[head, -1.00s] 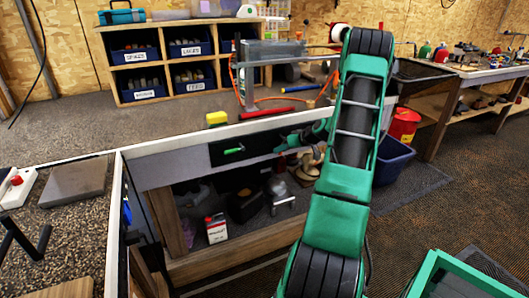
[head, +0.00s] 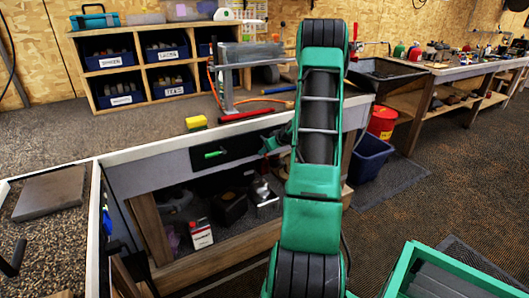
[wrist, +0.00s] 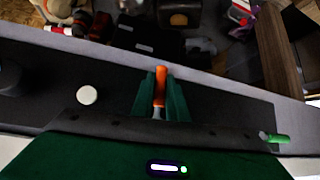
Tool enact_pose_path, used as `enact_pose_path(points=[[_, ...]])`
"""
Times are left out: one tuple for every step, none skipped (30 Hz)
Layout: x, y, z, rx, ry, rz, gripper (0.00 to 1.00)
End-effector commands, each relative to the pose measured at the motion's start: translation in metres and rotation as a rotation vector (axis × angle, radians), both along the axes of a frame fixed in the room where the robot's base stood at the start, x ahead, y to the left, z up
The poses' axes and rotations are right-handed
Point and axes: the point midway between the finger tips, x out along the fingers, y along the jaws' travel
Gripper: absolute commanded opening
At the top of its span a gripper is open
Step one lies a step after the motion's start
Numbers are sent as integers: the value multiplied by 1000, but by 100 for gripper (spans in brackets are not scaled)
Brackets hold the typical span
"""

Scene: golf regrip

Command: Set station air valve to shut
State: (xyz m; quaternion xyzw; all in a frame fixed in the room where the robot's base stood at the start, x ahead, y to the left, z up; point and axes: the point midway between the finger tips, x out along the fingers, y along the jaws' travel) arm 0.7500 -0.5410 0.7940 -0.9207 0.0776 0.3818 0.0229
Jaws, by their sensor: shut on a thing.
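A dark valve panel (head: 240,152) is set in the front face of the workbench. It carries a short green handle (head: 214,154), which also shows at the right in the wrist view (wrist: 278,138). In the wrist view my gripper (wrist: 160,92) is shut on an orange lever (wrist: 160,78) on a metal stem, with one green finger on each side. The lever looks like the air valve's handle. A round white button (wrist: 87,95) sits left of the fingers. In the head view my gripper (head: 270,143) is at the panel's right part, and my arm hides the lever.
The workbench top (head: 150,132) holds a yellow block (head: 196,122), a red bar (head: 246,115) and a grey vise stand (head: 228,85). Boxes and a white-red can (head: 201,234) stand under it. A blue bin (head: 370,158) and red bucket (head: 383,122) stand at right.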

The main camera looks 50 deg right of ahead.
Motion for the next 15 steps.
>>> enact_pose_path(points=[[-9,0,-8,10,20,-7,15],[-9,0,-8,9,21,-7,23],[-9,0,-8,9,19,-7,32],[-8,-1,-7,8,18,-7,32],[-7,-1,-7,8,16,-7,32],[-7,0,-6,7,14,-5,32],[-6,0,-5,6,13,-4,32],[-6,0,-5,6,12,-4,32],[-5,0,-5,6,11,-4,32],[-5,0,-4,5,10,-4,32],[-5,0,-4,5,10,-4,32],[-5,0,-3,5,9,-4,32],[-5,0,-2,4,8,-4,32],[-6,0,-1,4,8,-4,32],[-8,0,1,3,7,-4,32]])
